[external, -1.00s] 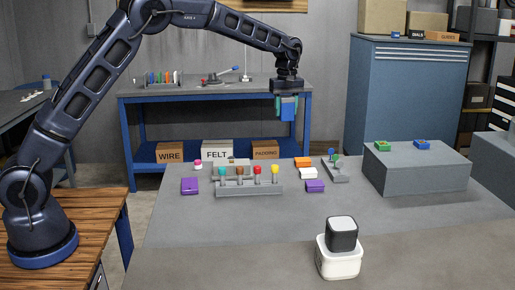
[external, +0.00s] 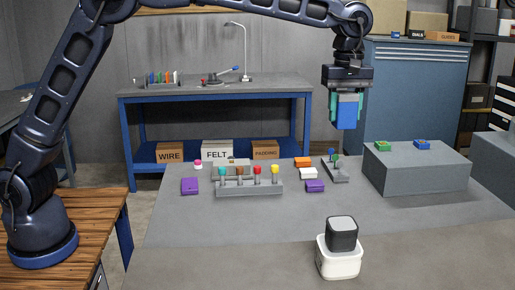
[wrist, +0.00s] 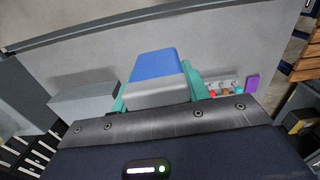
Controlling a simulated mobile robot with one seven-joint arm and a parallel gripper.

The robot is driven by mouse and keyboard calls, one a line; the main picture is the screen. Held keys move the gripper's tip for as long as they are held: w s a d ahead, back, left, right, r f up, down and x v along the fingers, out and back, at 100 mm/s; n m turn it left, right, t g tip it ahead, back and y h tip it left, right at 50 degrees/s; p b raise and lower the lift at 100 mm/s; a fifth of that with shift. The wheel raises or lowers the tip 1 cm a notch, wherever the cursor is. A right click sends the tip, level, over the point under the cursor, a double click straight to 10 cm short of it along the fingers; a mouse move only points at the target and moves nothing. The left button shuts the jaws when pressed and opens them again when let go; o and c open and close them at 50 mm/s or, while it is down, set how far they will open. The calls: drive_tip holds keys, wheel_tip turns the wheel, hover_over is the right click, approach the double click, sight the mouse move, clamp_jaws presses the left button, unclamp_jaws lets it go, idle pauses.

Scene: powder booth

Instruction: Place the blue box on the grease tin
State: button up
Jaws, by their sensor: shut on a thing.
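My gripper (external: 347,112) is shut on the blue box (external: 347,117), high above the table at the centre right of the external view. In the wrist view the blue box (wrist: 155,66) shows between the teal fingers. I see no readable grease tin label, so I cannot tell for sure which thing is the tin.
A grey raised block (external: 415,180) at the right bears a green piece (external: 382,146) and a blue piece (external: 421,145). A grey rack with coloured pegs (external: 249,187) and several small blocks stand at the table's back. The table's front left is clear.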

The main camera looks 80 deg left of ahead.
wheel_tip(320, 180, up, 4)
hover_over(342, 223)
drive_tip(key=shift+m, duration=0.3)
wheel_tip(342, 223, down, 19)
drive_tip(key=shift+f, duration=0.2)
drive_tip(key=shift+f, duration=0.15)
drive_tip(key=o, duration=1)
drive_tip(key=shift+o, duration=0.2)
